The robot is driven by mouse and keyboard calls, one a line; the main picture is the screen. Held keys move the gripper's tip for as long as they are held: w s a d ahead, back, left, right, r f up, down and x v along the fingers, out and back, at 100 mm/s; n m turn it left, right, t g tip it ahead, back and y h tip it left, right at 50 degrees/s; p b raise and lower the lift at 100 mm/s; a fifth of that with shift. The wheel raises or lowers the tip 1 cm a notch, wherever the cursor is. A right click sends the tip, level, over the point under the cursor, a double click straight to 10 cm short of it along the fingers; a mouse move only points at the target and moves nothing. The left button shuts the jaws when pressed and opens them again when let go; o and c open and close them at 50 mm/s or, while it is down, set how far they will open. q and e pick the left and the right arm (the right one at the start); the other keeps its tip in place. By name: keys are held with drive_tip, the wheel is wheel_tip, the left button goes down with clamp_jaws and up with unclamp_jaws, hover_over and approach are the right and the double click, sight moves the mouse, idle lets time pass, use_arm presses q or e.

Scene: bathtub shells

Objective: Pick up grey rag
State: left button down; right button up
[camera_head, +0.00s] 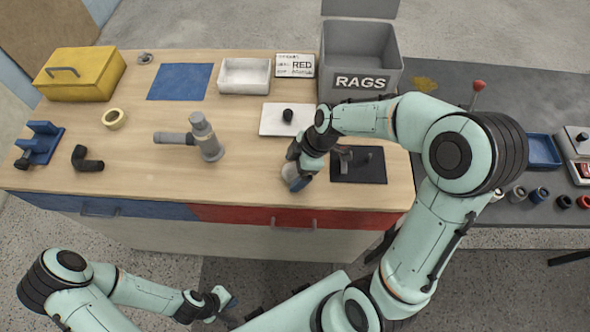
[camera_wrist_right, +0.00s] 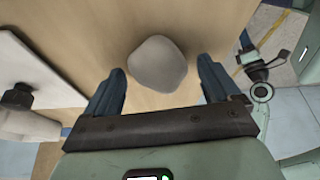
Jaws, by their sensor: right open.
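The grey rag (camera_wrist_right: 158,63) is a small, rounded, crumpled lump on the wooden worktop. In the right wrist view it lies just beyond and between the two blue fingers of my right gripper (camera_wrist_right: 160,90), which is open and empty. In the head view my right gripper (camera_head: 297,181) is low over the front part of the worktop and partly covers the rag (camera_head: 288,171). My left gripper (camera_head: 229,305) is in front of the bench, away from the rag; its jaw opening cannot be made out.
A grey bin marked RAGS (camera_head: 361,60) stands at the back right of the bench (camera_head: 235,180). A grey pipe fitting (camera_head: 205,138) stands left of the rag. A white plate (camera_head: 275,119) and black mat (camera_head: 375,178) lie close to my right gripper. Bare wood lies between rag and fitting.

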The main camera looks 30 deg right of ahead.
sight(295, 169)
use_arm(q)
drive_tip(key=shift+s, duration=0.1)
use_arm(e)
drive_tip(key=shift+s+f, duration=0.1)
drive_tip(key=shift+c, duration=0.3)
drive_tip(key=c, duration=1)
